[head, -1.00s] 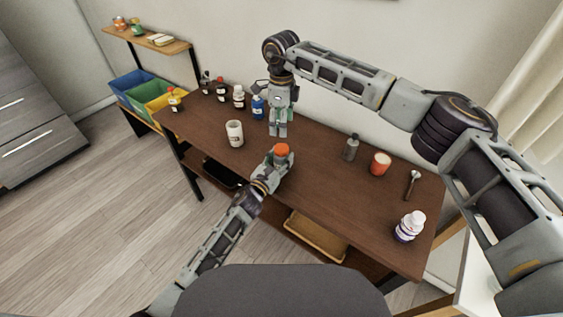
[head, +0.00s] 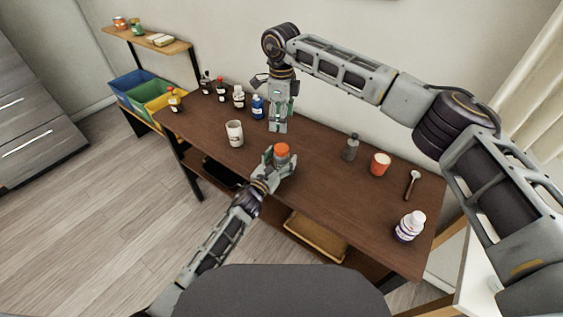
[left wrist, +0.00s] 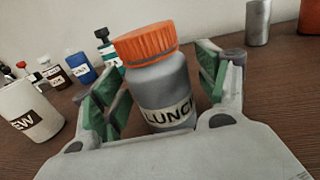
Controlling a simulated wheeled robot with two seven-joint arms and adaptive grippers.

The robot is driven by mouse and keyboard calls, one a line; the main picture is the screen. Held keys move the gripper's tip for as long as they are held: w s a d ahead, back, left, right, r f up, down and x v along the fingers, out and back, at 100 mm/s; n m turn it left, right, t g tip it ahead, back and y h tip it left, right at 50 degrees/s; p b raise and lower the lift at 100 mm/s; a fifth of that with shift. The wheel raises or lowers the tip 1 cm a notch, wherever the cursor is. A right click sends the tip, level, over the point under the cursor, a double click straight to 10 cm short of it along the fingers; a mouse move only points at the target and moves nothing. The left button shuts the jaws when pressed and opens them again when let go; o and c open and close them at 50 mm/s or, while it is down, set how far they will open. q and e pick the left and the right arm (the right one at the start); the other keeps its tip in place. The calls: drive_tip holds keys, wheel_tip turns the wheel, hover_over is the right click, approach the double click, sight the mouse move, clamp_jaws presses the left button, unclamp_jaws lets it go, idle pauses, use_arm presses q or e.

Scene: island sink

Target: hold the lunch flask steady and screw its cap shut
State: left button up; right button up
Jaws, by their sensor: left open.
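The lunch flask (left wrist: 162,92) is a grey jar with a "LUNCH" label, standing on the brown table. Its orange cap (left wrist: 145,43) sits on top; I cannot tell how tightly it is screwed. In the head view the cap (head: 282,150) shows, with most of the body hidden by my left gripper (head: 274,161). The left gripper is open, its green-padded fingers on either side of the flask with visible gaps in the left wrist view. My right gripper (head: 278,128) points down behind the flask, apart from it. Its fingertips look close together, too small to judge.
A white mug (head: 234,133) stands left of the flask. Several bottles, including a blue one (head: 258,107), line the back left. A grey bottle (head: 351,147), orange cup (head: 380,164), spoon (head: 412,184) and white-capped jar (head: 409,227) are on the right. The table between is clear.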

use_arm(q)
drive_tip(key=shift+s+a, duration=0.1)
drive_tip(key=shift+s, duration=0.05)
drive_tip(key=v, duration=1.1)
drive_tip(key=shift+s+a, duration=0.15)
drive_tip(key=shift+s, duration=0.15)
drive_tip(key=shift+f, duration=0.15)
idle(0.8)
